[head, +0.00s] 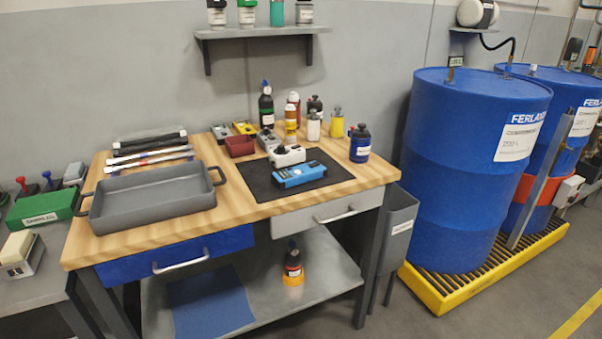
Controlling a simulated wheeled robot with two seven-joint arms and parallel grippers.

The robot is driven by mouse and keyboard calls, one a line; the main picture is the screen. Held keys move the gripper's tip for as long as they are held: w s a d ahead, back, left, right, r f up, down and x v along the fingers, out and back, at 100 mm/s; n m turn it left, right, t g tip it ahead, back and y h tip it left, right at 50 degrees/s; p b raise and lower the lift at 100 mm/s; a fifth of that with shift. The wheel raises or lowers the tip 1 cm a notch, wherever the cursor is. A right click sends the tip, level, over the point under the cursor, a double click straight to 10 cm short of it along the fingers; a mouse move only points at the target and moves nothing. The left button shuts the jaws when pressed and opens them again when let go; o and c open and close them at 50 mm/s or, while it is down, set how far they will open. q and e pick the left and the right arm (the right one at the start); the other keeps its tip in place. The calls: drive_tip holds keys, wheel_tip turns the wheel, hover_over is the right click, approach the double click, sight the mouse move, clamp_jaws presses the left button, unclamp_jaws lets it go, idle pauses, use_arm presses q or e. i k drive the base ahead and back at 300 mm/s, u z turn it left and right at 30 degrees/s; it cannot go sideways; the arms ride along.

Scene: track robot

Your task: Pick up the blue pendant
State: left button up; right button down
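A blue handheld device with a pale front panel, which looks like the blue pendant (301,176), lies on a black mat (262,185) on the wooden workbench (240,215). Directly behind it on the same mat is a white and grey device (287,156), close to the blue one. The top and near side of the blue device are in plain sight. Neither of my grippers shows in the head view.
A grey tray (150,203) with handles fills the bench's left part. Several bottles and small boxes stand behind the mat, including a dark blue bottle (360,146) at right and a red bin (239,147). Bare wood lies in front of the mat. Blue drums (455,190) stand right.

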sight(286, 178)
drive_tip(key=z, duration=1.6)
drive_tip(key=i, duration=1.55)
drive_tip(key=u, duration=3.2)
